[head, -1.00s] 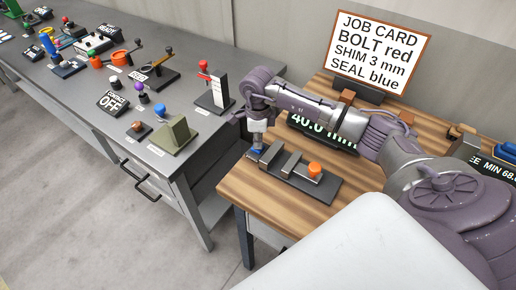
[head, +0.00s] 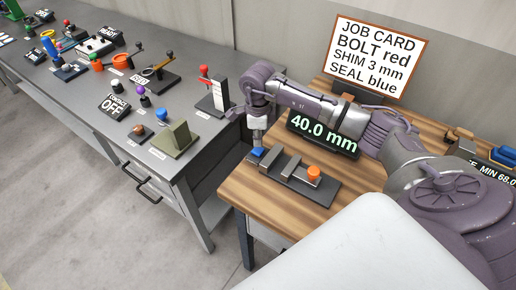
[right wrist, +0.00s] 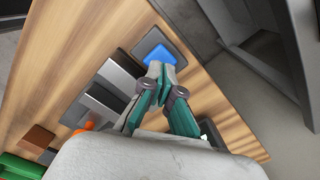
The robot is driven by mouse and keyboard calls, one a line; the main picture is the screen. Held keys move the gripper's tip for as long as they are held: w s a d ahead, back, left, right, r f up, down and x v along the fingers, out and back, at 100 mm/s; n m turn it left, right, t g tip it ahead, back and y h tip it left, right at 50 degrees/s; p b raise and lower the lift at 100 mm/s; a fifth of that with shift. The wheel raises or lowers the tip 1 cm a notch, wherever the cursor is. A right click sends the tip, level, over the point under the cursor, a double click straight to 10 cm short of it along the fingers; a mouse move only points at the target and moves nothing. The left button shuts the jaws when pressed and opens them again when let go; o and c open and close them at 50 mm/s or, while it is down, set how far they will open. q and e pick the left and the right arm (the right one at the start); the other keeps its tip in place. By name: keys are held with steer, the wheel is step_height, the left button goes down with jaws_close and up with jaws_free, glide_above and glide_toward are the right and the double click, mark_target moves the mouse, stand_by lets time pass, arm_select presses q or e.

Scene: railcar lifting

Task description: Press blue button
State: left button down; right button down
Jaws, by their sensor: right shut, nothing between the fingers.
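My left gripper is not in view.
The fixture (head: 298,178) has grey jaws and an orange knob (head: 314,172). A display (head: 323,133) reading 40.0 mm and a job card (head: 378,55) stand behind. A grey table (head: 75,95) at left holds levers, knobs and a CONTACT OFF sign (head: 114,107).

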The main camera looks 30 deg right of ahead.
mark_target(258, 150)
steer(key=shift+r+p, duration=1.05)
steer(key=shift+r, duration=1.05)
